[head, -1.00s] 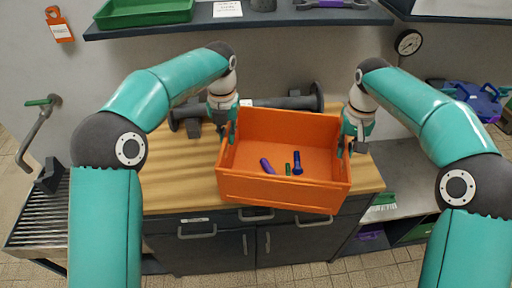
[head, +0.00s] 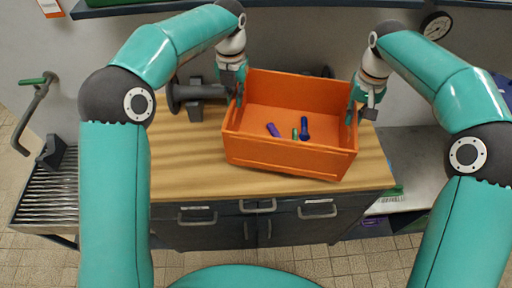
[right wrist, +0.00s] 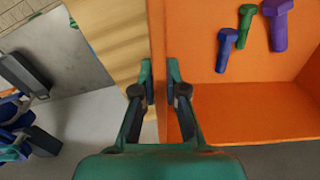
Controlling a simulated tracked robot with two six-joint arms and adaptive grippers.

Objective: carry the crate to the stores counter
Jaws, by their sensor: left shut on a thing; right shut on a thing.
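The orange crate (head: 285,158) is open-topped and is held over the wooden worktop, tilted slightly in the head view. Inside it lie a purple bolt (head: 273,130), a small green bolt (head: 295,133) and a dark blue bolt (head: 305,128). My left gripper (head: 237,92) is shut on the crate's left wall. My right gripper (head: 354,108) is shut on the crate's right wall. In the right wrist view its fingers (right wrist: 160,88) straddle the orange wall, with the bolts lying inside. Whether the crate's base touches the worktop cannot be told.
A slatted drain rack (head: 47,185) and tap (head: 38,110) are at the left. A grey lower counter (head: 425,165) is at the right. A shelf runs above, with a gauge (head: 436,25) at the right.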

